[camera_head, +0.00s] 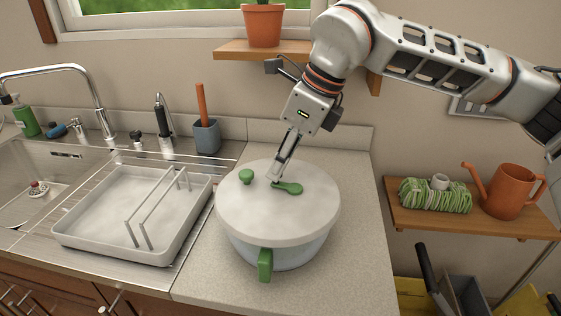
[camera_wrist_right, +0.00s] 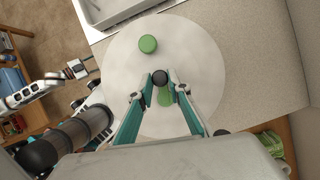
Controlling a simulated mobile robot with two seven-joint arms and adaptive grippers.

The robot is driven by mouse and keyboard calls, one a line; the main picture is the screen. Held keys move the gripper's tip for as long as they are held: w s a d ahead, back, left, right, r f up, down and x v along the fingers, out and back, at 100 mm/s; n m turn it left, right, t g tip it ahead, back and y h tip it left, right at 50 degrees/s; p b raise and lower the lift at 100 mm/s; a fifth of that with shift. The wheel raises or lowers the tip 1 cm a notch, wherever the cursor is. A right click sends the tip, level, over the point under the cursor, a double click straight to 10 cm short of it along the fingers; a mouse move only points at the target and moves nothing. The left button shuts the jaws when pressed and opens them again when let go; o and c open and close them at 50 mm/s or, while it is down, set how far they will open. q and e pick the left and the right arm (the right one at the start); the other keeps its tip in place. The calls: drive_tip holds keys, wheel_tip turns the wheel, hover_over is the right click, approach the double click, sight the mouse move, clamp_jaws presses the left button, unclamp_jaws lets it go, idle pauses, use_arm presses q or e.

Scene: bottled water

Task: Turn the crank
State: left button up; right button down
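A pot (camera_head: 300,248) with a wide pale lid (camera_head: 307,215) stands on the counter. A green crank (camera_head: 291,188) lies on the lid near its middle; it also shows in the right wrist view (camera_wrist_right: 167,96). My right gripper (camera_head: 276,177) reaches down from above to that end. My left gripper (camera_wrist_right: 84,68) shows small at the left of the wrist view, away from the pot.
A green knob (camera_head: 246,176) stands up from the lid, left of the crank. A green side handle (camera_head: 265,265) sticks out at the pot's front. A drying tray (camera_head: 100,240) is left of the pot. A shelf (camera_head: 262,49) with a potted plant hangs behind my right arm.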

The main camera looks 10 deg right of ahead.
drive_tip(key=shift+m, duration=0.3)
